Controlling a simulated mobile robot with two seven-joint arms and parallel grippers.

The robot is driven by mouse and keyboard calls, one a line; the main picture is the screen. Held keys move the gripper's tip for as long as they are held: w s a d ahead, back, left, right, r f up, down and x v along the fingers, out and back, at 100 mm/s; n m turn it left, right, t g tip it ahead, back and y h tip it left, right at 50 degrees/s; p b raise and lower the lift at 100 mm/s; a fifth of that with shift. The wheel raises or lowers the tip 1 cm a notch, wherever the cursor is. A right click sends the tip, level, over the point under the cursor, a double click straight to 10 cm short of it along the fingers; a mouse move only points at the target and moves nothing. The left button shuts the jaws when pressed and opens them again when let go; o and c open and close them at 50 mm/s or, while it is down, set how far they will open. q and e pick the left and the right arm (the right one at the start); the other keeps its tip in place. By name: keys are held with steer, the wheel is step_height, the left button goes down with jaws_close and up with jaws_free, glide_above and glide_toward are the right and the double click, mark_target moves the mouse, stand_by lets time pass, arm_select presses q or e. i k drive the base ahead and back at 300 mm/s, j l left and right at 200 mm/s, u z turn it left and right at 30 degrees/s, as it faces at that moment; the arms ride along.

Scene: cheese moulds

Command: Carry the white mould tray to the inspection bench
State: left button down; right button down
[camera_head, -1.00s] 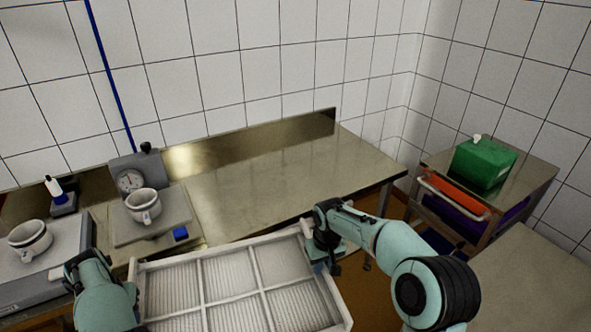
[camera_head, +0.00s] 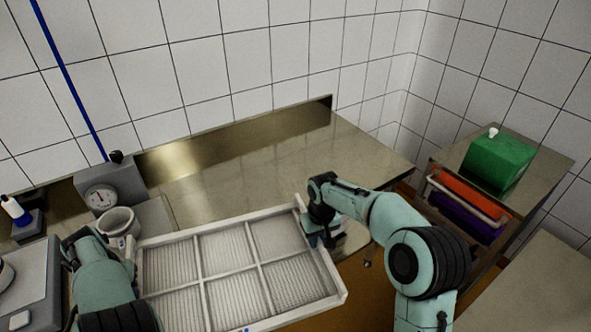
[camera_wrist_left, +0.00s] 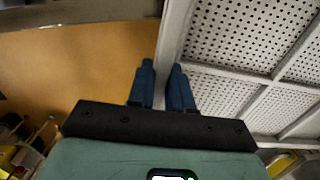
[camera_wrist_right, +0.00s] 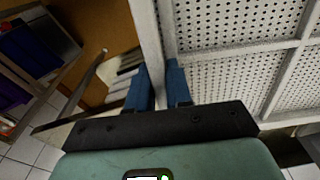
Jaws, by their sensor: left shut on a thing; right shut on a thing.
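The white mould tray (camera_head: 222,232) is held in front of me, divided into several compartments with ribbed floors, all empty in view. My right gripper (camera_head: 322,238) is at its right side, and in the right wrist view my right gripper (camera_wrist_right: 160,85) is shut on the tray's wall (camera_wrist_right: 150,40). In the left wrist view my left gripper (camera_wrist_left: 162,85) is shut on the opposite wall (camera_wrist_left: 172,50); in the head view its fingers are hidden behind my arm. The steel bench (camera_head: 270,165) lies beyond the tray, whose far edge overlaps it in the view.
A dial device (camera_head: 101,197) and a white cup (camera_head: 119,224) stand at the bench's left. A grey scale (camera_head: 35,290) and a bottle (camera_head: 15,210) are further left. A cart with a green box (camera_head: 496,160) stands right. The bench's middle and right are clear.

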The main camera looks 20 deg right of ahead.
mark_target(263, 204)
steer(key=i+l, duration=0.25)
steer(key=i, duration=0.15)
steer(key=i+l, duration=0.25)
steer(key=i, duration=0.15)
steer(key=i+l, duration=0.25)
steer(key=i+l+z, duration=0.05)
steer(key=i, duration=0.05)
